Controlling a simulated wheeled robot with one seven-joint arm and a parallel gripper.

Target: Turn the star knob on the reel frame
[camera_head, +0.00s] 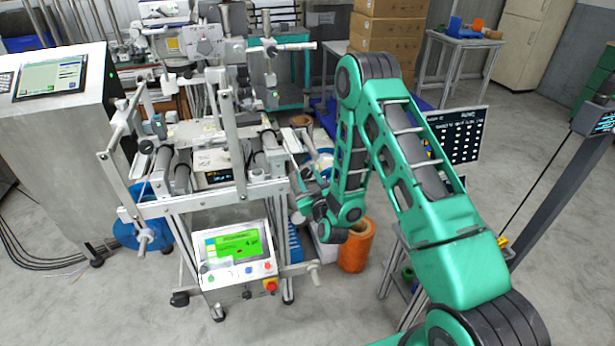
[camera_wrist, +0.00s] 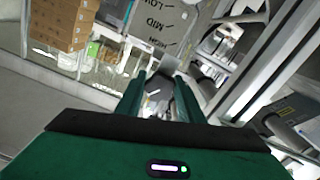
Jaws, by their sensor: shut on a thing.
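The reel frame (camera_head: 215,205) stands left of centre in the head view, with rollers across it and a control panel below. My gripper (camera_head: 306,184) is at the right side of the frame, partly hidden by my own wrist. In the wrist view the two green fingers of my gripper (camera_wrist: 161,92) are closed on the dark grey star knob (camera_wrist: 160,100), whose outline is mostly hidden between them. A grey plate (camera_wrist: 165,28) marked LOW, MID and a third, less clear word lies just beyond the fingertips.
A green-screen control panel (camera_head: 237,247) hangs on the front of the frame. An orange spool (camera_head: 357,247) stands on the floor below my wrist. A grey cabinet (camera_head: 60,150) is at the left; cardboard boxes (camera_head: 388,32) are behind. Floor at far right is partly clear.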

